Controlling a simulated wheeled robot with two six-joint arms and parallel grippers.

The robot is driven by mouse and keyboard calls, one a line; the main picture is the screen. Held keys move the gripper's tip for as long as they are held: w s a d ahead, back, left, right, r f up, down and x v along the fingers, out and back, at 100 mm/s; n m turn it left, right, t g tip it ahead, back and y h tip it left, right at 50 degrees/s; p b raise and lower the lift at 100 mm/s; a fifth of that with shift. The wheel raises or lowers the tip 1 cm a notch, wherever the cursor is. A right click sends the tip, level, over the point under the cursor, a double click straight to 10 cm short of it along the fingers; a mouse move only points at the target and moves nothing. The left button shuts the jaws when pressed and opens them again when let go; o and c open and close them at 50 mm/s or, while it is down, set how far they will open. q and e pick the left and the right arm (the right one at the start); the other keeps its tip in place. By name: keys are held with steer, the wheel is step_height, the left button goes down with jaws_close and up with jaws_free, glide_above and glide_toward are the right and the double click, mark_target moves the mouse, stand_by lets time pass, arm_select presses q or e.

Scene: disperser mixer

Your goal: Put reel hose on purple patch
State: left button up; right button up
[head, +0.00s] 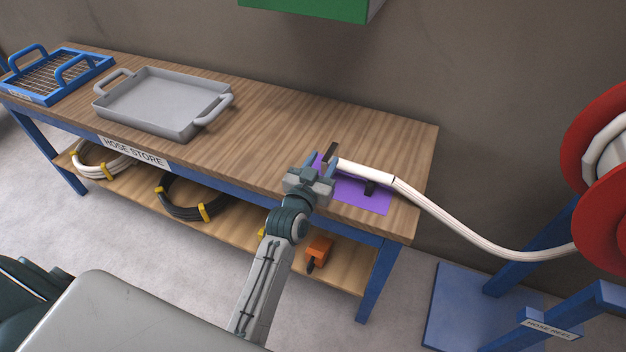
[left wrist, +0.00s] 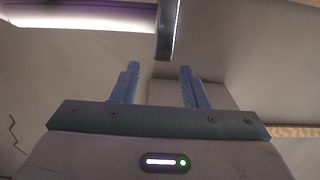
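The white reel hose (head: 450,228) runs from the red reel to the bench, where its straight end piece (head: 365,171) lies over the purple patch (head: 352,193). A black piece (head: 331,153) stands at the tip, and another (head: 370,187) shows below the hose; I cannot tell whether they belong to the hose. My left gripper (head: 318,163) is just left of the hose tip, over the patch's left edge. In the left wrist view its blue fingers (left wrist: 160,85) are apart with nothing between them; a dark bar (left wrist: 166,30) is beyond them. My right gripper is not in view.
A grey tray (head: 165,100) and a blue wire basket (head: 60,78) stand on the wooden bench (head: 270,105). Coiled hoses (head: 190,205) and an orange tool (head: 319,250) lie on the lower shelf. The red hose reel (head: 600,220) stands at right on a blue frame. A green box (head: 310,8) is above.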

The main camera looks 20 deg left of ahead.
arm_select(q)
steer(key=s+b, duration=0.1)
steer(key=s, duration=0.5)
steer(key=shift+s, duration=0.25)
steer(key=shift+a, duration=0.1)
